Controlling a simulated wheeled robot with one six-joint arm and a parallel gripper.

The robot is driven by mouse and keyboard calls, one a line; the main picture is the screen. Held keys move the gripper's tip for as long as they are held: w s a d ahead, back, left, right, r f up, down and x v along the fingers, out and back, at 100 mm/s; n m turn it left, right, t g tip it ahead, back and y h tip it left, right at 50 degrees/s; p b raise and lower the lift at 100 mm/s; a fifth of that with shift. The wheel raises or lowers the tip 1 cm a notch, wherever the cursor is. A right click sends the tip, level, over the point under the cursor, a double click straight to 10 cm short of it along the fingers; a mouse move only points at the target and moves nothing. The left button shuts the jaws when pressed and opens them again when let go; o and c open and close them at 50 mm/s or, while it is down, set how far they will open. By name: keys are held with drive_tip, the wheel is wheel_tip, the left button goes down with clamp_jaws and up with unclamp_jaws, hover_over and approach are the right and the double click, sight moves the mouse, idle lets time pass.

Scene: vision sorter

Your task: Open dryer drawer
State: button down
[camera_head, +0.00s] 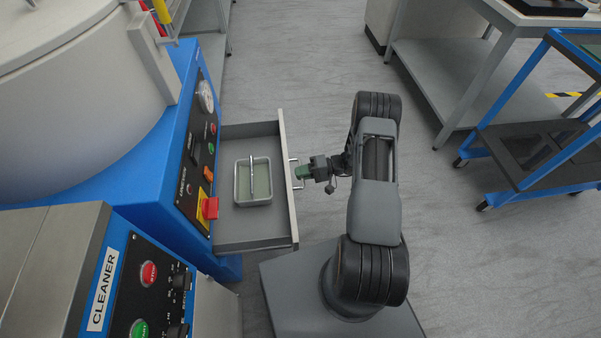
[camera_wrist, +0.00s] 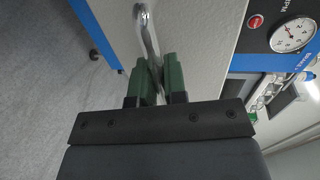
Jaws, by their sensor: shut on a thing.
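The dryer drawer (camera_head: 236,230) is pulled out from the front of the blue dryer (camera_head: 190,60) in the head view. Inside it lies a small metal tray (camera_head: 253,199) with a bar across it. My gripper (camera_head: 304,172) is at the metal handle on the drawer's front panel. In the wrist view, the green fingers of my gripper (camera_wrist: 159,78) are shut on the drawer handle (camera_wrist: 147,32). The part of the handle between the fingers is partly hidden.
A machine labelled CLEANER (camera_head: 103,289) stands at the lower left, beside the dryer. A grey table (camera_head: 430,85) and a blue cart (camera_head: 535,140) stand at the right. Grey floor (camera_head: 290,60) lies open between the dryer and the table.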

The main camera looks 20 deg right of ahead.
drive_tip(key=shift+s+d, duration=0.1)
drive_tip(key=shift+d, duration=0.1)
drive_tip(key=c, duration=1.2)
unclamp_jaws()
drive_tip(key=shift+d, duration=0.1)
drive_tip(key=p+v, duration=0.1)
drive_tip(key=v, duration=1.2)
drive_tip(key=shift+d+r+p, duration=0.15)
drive_tip(key=shift+d+p, duration=0.2)
drive_tip(key=shift+d, duration=0.05)
